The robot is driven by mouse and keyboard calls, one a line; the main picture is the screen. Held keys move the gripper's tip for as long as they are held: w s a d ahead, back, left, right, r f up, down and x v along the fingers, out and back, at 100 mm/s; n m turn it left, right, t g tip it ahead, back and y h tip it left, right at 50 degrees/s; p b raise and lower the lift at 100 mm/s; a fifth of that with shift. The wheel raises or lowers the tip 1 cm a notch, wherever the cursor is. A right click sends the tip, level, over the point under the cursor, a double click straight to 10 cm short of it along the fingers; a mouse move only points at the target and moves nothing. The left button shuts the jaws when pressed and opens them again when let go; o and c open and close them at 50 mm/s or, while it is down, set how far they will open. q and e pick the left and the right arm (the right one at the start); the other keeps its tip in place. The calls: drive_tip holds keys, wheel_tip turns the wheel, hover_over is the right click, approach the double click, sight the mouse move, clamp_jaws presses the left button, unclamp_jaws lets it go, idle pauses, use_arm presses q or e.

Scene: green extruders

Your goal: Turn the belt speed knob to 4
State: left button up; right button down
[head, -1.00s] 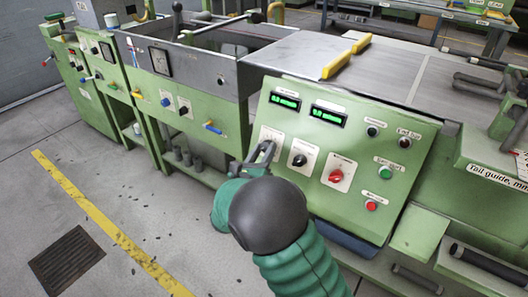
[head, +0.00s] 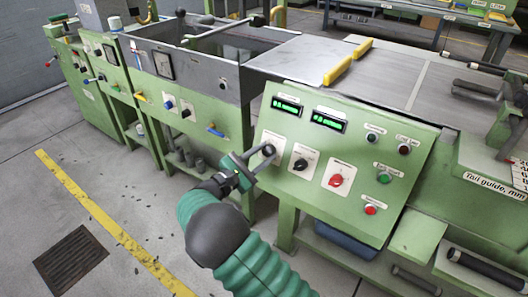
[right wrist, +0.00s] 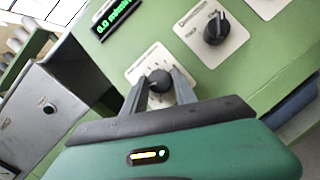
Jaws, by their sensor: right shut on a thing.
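A sloped green control panel (head: 330,200) fills the middle of the head view. Its leftmost dark knob (head: 268,150) sits on a white dial plate below a green-lit display (head: 286,105). In the right wrist view this knob (right wrist: 159,81) is between the fingers, and the display (right wrist: 113,14) seems to read 0.0 m/min. My right gripper (head: 260,158) is shut on this knob, with one finger on each side (right wrist: 157,84). The dial markings are too small to read, and the fingers cover part of the plate. My left gripper is not in view.
A second black knob (head: 300,164) and a red knob (head: 336,180) stand to the right on the panel. Beyond them are several push buttons, including a green one (head: 384,177) and a red one (head: 371,210). Open floor (head: 130,190) lies left of my right arm.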

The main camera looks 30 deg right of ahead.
drive_tip(key=m+g+p, duration=0.1)
drive_tip(key=m, duration=0.2)
drive_tip(key=m+g+p, duration=0.1)
drive_tip(key=m+g, duration=0.1)
drive_tip(key=shift+w+a+m+y, duration=0.15)
drive_tip(key=shift+w+m+y, duration=0.05)
drive_tip(key=shift+m+y, duration=0.2)
drive_tip(key=shift+m+g+y+p, duration=0.35)
drive_tip(key=shift+m+g+p, duration=0.15)
drive_tip(key=shift+m, duration=0.65)
drive_tip(key=shift+m+g+y+p, duration=0.35)
drive_tip(key=shift+m+g+p, duration=0.1)
drive_tip(key=shift+m, duration=0.7)
drive_tip(key=c, duration=1)
unclamp_jaws()
drive_tip(key=shift+w, duration=0.1)
drive_tip(key=shift+r, duration=0.1)
